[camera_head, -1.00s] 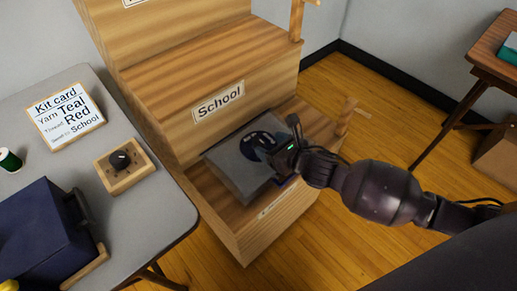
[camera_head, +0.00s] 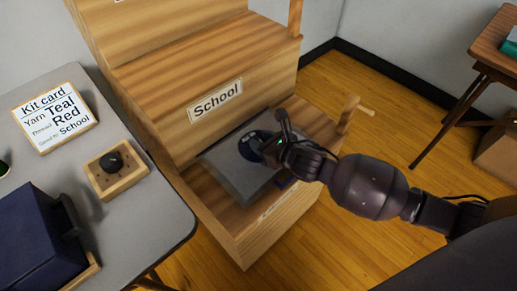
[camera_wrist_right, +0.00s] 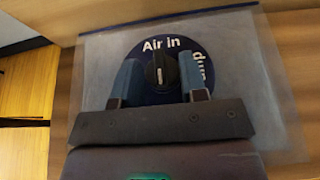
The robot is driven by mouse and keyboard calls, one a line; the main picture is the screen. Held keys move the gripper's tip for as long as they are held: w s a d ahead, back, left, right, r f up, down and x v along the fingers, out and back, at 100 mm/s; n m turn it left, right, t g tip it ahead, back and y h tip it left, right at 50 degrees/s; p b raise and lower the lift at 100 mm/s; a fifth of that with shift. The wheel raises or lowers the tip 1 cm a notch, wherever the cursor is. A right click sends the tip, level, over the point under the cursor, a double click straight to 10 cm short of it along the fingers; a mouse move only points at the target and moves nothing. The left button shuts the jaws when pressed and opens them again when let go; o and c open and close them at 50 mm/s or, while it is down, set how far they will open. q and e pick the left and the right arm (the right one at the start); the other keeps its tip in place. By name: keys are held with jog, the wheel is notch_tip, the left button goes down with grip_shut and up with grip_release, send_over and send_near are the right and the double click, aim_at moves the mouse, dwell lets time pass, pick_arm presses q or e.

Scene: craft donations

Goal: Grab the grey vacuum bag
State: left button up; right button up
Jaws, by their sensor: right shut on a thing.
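The grey vacuum bag (camera_head: 229,173) lies on the lowest step of the wooden shelf marked "School". It bears a dark blue disc (camera_head: 250,147) on top. In the right wrist view the bag (camera_wrist_right: 253,95) looks translucent, and its disc (camera_wrist_right: 150,45) reads "Air in", with another word partly hidden. A black knob (camera_wrist_right: 161,70) stands at the disc's middle. My right gripper (camera_head: 270,149) is over the disc. In the right wrist view its two blue fingers (camera_wrist_right: 160,82) stand on either side of the knob, shut on it. My left gripper is out of view.
A grey table (camera_head: 150,215) at left holds a kit card (camera_head: 53,117), a wooden block with a black knob (camera_head: 117,170) and a dark blue box (camera_head: 35,240). A wooden peg (camera_head: 362,108) sticks out at the shelf's right. Open floor lies right of the shelf.

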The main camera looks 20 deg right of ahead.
grip_shut()
jog(key=shift+r, duration=0.1)
